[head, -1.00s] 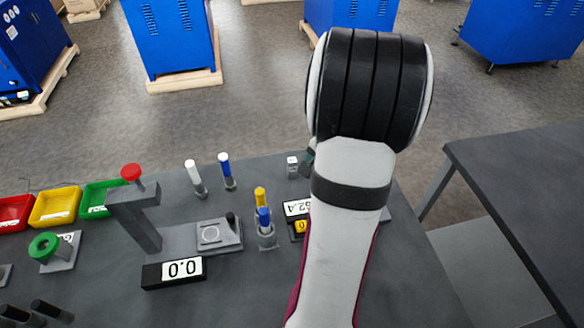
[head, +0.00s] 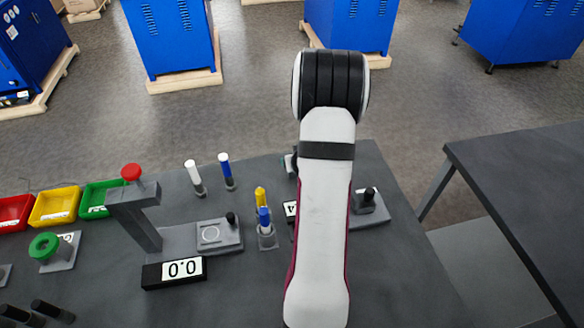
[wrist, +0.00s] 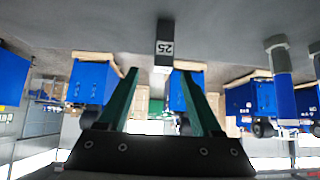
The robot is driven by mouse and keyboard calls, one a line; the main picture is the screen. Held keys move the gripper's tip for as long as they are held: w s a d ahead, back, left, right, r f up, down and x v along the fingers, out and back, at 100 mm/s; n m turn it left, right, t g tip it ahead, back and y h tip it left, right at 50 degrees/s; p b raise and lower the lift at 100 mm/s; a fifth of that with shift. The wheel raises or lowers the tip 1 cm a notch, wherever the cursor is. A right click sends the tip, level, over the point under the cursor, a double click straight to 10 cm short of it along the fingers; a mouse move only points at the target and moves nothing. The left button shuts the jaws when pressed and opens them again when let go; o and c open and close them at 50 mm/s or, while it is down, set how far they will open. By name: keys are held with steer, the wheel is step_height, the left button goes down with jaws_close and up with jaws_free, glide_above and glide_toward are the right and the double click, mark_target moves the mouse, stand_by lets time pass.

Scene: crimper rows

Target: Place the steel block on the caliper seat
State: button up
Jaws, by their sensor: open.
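The steel block, a small grey post with a white "25" label, stands upright on the table in the upside-down wrist view (wrist: 162,28). In the head view it is mostly hidden by my arm. My gripper (wrist: 160,72) has two green fingers, open and apart, with the block lined up in the gap near their tips. I see no contact. In the head view a sliver of my gripper (head: 284,165) shows left of my arm. The caliper seat is not clearly seen; part of a display (head: 290,209) and a grey fixture with a black knob (head: 368,203) show either side of my arm.
A gauge stand with a red knob (head: 132,174) is further left, beside coloured bins (head: 54,206).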

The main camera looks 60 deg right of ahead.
steer(key=x, duration=0.4)
steer(key=shift+a+f, duration=0.15)
steer(key=shift+a, duration=0.15)
jaws_close()
stand_by(1.0)
